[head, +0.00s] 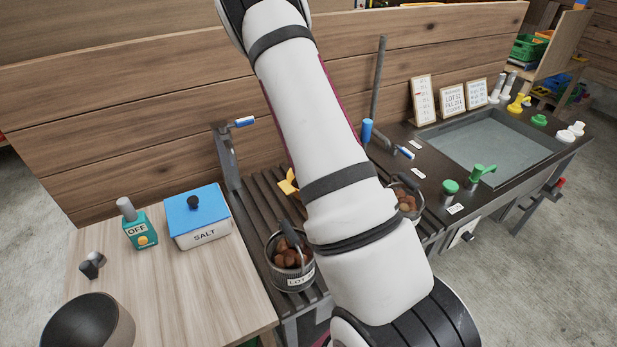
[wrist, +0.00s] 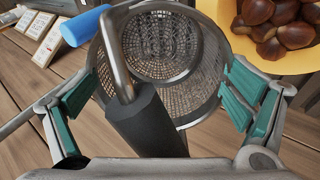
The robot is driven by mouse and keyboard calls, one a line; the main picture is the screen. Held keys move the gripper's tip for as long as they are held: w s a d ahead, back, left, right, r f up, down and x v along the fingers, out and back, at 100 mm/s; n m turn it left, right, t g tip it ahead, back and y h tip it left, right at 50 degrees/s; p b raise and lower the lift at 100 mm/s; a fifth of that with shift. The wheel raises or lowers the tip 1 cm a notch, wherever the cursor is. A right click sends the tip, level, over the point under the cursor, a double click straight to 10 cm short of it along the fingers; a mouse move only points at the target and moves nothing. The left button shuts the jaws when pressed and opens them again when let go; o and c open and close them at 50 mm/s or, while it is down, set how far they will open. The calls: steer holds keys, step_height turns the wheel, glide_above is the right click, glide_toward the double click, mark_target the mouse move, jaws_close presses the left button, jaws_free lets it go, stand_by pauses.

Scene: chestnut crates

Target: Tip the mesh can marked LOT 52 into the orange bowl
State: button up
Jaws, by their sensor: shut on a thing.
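In the wrist view a mesh can (wrist: 208,72) lies between the teal finger pads of my gripper (wrist: 160,100), which is shut on it. I look into its mouth and see bare mesh with no chestnuts inside; its label is not visible. Its dark handle grip (wrist: 145,122) is in front. An orange-yellow bowl (wrist: 250,48) holding chestnuts (wrist: 283,22) is just beyond the can, upper right. In the head view only a yellow-orange piece (head: 287,185) shows beside my arm, which hides my gripper and the held can.
A mesh can with chestnuts (head: 291,283), its label partly reading "LOT", stands on the slatted bench. Another container of chestnuts (head: 407,203) shows right of my arm. A blue salt box (head: 200,220) and a dark bowl (head: 88,325) are left. Blue-handled levers (head: 243,122) stick out.

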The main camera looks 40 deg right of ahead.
steer(key=d+r+y+b, duration=0.1)
steer(key=d+r, duration=0.1)
steer(key=r, duration=0.1)
steer(key=d+r+y+b, duration=0.2)
steer(key=r, duration=0.2)
steer(key=w+d+r+y+b, duration=0.1)
steer(key=d+r+y, duration=0.1)
steer(key=r, duration=0.2)
steer(key=shift+r+g, duration=0.2)
steer(key=shift+g, duration=0.1)
steer(key=shift+w+d+f+y+b, duration=0.15)
steer(key=shift+d+y+b, duration=0.15)
steer(key=shift+y+b, duration=0.4)
steer(key=shift+d+r+y+b, duration=0.25)
steer(key=shift+d+y+b, duration=0.2)
steer(key=shift+b, duration=0.4)
steer(key=shift+r, duration=0.1)
stand_by(0.5)
